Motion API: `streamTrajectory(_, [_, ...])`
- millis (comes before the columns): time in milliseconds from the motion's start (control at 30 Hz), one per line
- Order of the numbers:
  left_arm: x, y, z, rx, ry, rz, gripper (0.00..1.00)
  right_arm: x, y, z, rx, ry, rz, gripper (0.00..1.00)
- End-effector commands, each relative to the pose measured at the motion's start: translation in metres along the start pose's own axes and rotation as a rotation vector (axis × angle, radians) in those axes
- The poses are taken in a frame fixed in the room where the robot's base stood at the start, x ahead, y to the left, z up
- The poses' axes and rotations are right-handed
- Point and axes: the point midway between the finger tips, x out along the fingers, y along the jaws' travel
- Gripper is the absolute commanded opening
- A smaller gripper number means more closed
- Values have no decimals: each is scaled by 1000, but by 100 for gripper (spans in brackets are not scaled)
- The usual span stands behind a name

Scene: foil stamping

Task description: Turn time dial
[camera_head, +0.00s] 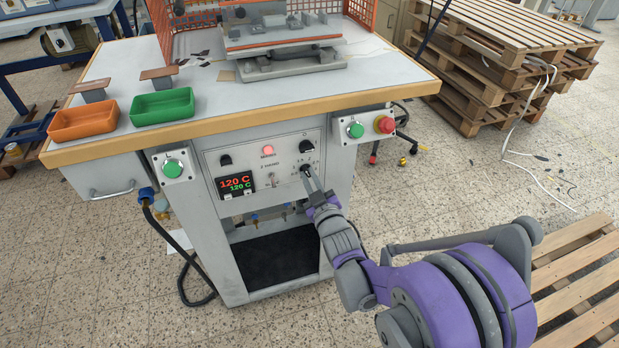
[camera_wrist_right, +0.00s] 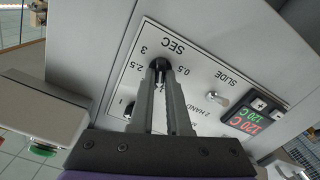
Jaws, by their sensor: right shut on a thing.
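The time dial (camera_head: 305,167) is a small black knob on the right part of the grey control panel (camera_head: 285,178). In the right wrist view the dial (camera_wrist_right: 159,63) sits among printed marks such as 0.5, 2.5 and 3, with SEC beside it. My right gripper (camera_head: 308,172) reaches up to the panel from the lower right and is shut on the dial. In the right wrist view its two fingers (camera_wrist_right: 161,74) close around the knob and hide part of it and of the scale. My left gripper is not in view.
Another black knob (camera_head: 307,146) sits just above the dial, and a toggle switch (camera_wrist_right: 216,97) is nearby. A temperature display (camera_head: 235,185) reads 120 C. Green push buttons (camera_head: 173,168) and a red one (camera_head: 385,124) flank the panel. The wooden table edge (camera_head: 250,112) overhangs it.

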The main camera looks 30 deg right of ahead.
Motion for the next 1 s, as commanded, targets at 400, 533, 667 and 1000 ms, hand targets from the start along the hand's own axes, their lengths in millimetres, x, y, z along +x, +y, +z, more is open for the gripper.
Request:
streamTrajectory(400, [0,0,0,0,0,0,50,0,0,0,0,-1,-1,38])
streamTrajectory(533, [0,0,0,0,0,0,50,0,0,0,1,-1,-1,45])
streamTrajectory(667, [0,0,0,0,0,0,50,0,0,0,1,-1,0,45])
streamTrajectory(1000, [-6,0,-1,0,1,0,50,-37,0,-1,0,0,0,45])
